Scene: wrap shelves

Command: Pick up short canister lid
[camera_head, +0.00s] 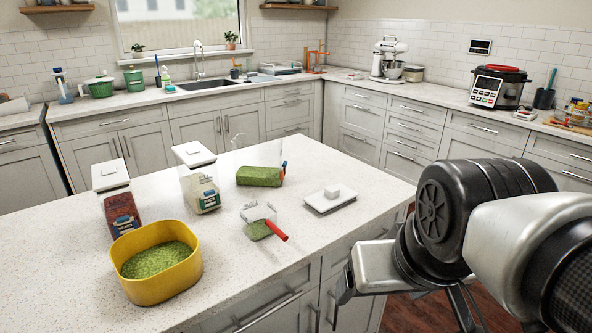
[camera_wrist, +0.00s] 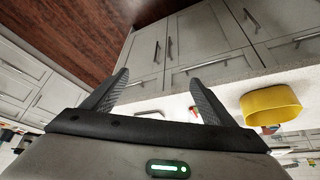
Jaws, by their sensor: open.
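The short canister lid is a white square plate with a small block knob (camera_head: 331,198). It lies flat on the island counter near its right edge in the head view. An open clear canister (camera_head: 260,175) with green contents stands behind it to the left. My gripper (camera_wrist: 158,77) is open and empty in the wrist view, its two dark fingers spread apart. In the head view it is beyond the island's right edge, apart from the lid, and partly hidden by my arm. A pale shape low between the fingers in the wrist view may be the lid.
A scoop with a red handle (camera_head: 275,229) lies left of the lid. A yellow bin (camera_head: 157,262) of green contents and two lidded canisters (camera_head: 117,199) (camera_head: 200,181) stand further left. The counter's front right is bare. Cabinet fronts (camera_wrist: 205,35) face my wrist.

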